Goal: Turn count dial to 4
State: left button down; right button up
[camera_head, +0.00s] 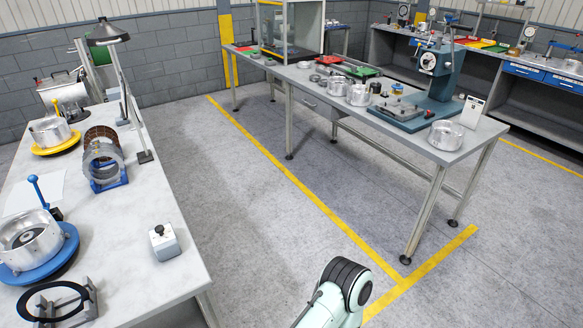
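A small light-grey box (164,244) with a dark round knob (159,230) on top stands near the right edge of the left workbench (135,290). It may be the count dial; its markings are too small to read, so I cannot tell the setting. A white upright panel (472,112) stands at the near right end of the long middle bench (430,151), its face too small to read. Neither of my grippers is in view. Only a link of my arm shows at the bottom, over the floor between the benches.
The left bench also holds a blue round fixture (62,262), a yellow one (57,148), a ring stack (103,160), a black ring on a stand (53,302) and a lamp (107,33). A blue-grey press (437,75) stands on the middle bench. The floor between is clear.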

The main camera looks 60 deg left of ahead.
aim_at(159, 228)
jog(key=i+u, duration=0.1)
jog(key=u, duration=0.4)
jog(key=i+u, duration=0.1)
jog(key=u, duration=0.35)
jog(key=i+l+u, duration=0.1)
jog(key=u, duration=0.4)
